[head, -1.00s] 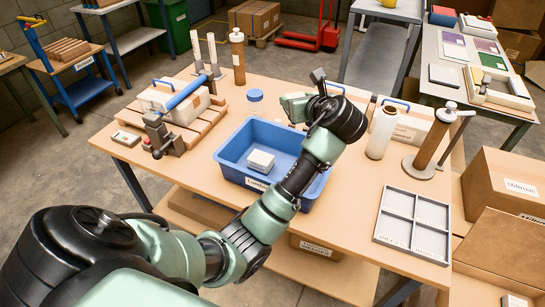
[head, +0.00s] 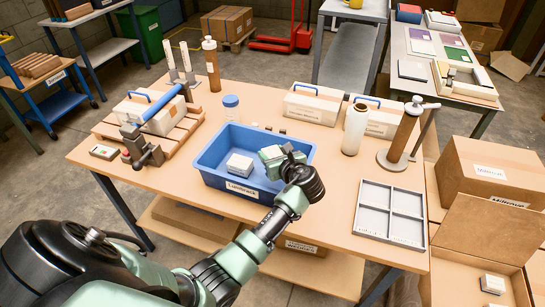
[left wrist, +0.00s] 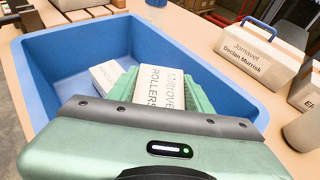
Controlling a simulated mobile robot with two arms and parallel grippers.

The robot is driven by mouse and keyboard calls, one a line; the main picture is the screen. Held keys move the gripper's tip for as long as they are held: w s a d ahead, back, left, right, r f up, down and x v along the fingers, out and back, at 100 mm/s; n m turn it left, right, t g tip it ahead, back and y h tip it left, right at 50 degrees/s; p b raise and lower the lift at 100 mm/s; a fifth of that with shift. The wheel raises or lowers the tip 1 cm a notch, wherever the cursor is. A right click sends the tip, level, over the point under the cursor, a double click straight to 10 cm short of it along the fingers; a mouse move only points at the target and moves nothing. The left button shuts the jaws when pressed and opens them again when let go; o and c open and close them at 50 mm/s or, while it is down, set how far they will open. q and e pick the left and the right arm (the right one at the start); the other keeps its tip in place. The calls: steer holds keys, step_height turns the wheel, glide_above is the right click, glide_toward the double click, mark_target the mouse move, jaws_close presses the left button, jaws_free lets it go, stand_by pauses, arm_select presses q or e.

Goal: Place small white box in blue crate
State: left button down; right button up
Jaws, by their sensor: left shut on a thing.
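The blue crate (head: 213,179) stands on the wooden table, and its walls also show in the left wrist view (left wrist: 45,62). My left gripper (head: 270,156) is inside the crate's outline, at its right part. In the left wrist view its green fingers (left wrist: 162,92) are shut on a small white box (left wrist: 160,84) lettered "ROLLERS". I cannot tell whether this box touches the crate floor. Another small white box (head: 240,164) lies in the crate, left of the gripper; it also shows in the left wrist view (left wrist: 106,74). My right gripper is not in view.
A grey divided tray (head: 391,212) lies right of the crate. A white bottle (head: 355,129) and a brown cylinder on a stand (head: 402,138) stand behind it. A blue-lidded jar (head: 231,108) and white toolboxes (head: 313,104) are at the back. A vise (head: 142,150) is left.

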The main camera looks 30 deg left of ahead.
arm_select(q)
steer(key=shift+f, duration=0.8)
steer(key=shift+f, duration=0.1)
steer(key=shift+f, duration=0.45)
steer(key=c, duration=0.6)
jaws_free()
steer(key=shift+f, duration=0.15)
steer(key=shift+s, duration=0.1)
steer(key=shift+r, duration=0.3)
steer(key=v, duration=0.4)
steer(key=b+v, duration=0.1)
steer(key=v, duration=0.7)
steer(key=shift+r, duration=0.4)
